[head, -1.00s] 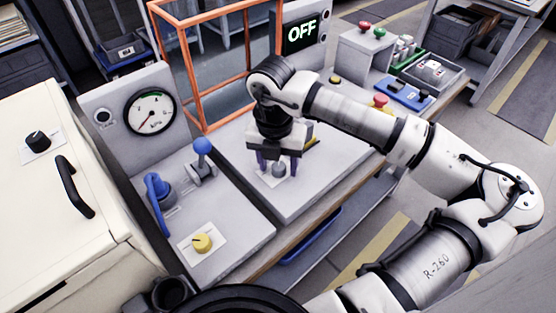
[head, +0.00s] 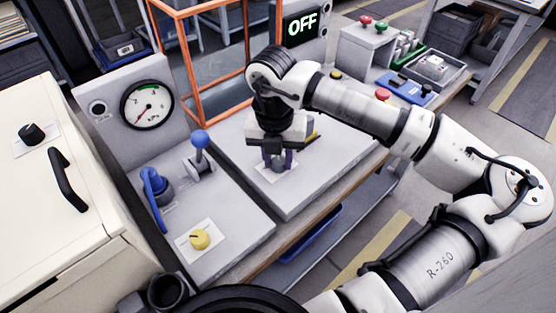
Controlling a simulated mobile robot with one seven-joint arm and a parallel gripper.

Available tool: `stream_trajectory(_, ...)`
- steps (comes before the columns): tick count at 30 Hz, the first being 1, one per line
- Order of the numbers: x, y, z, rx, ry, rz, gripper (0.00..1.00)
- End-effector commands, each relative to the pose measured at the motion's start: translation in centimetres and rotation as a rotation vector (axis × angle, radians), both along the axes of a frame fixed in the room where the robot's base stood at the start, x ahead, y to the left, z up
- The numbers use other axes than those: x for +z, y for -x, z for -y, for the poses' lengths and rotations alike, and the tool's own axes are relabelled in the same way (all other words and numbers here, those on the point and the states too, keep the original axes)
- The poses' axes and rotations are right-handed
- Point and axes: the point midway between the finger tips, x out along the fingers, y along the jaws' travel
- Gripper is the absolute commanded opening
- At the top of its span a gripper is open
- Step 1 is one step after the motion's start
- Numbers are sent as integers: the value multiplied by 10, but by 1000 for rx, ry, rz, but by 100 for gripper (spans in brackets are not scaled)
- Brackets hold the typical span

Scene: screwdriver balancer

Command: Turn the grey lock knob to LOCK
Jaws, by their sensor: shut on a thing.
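The grey lock knob (head: 278,164) sits on a small white label plate (head: 270,178) on the grey bench panel. My gripper (head: 278,161) points down over it, with its dark fingers shut on the knob's sides. The fingers cover most of the knob, so its pointer direction cannot be seen. The lettering on the plate is too small to read.
Left of the knob are a yellow knob (head: 200,239), a blue-ball lever (head: 200,139), a blue handle (head: 155,190) and a gauge (head: 147,105). An orange frame (head: 187,70) stands behind. A display (head: 302,30) reads OFF. Red buttons (head: 382,95) lie to the right.

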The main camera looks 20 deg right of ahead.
Motion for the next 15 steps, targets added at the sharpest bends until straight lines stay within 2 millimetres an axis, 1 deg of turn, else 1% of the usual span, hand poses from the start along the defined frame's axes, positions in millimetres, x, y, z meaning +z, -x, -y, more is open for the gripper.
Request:
stream_trajectory(1,-5,0,0,30,3,3,7)
stream_trajectory(3,-6,0,0,83,3,3,7)
stream_trajectory(15,-5,0,1,456,2,5,7)
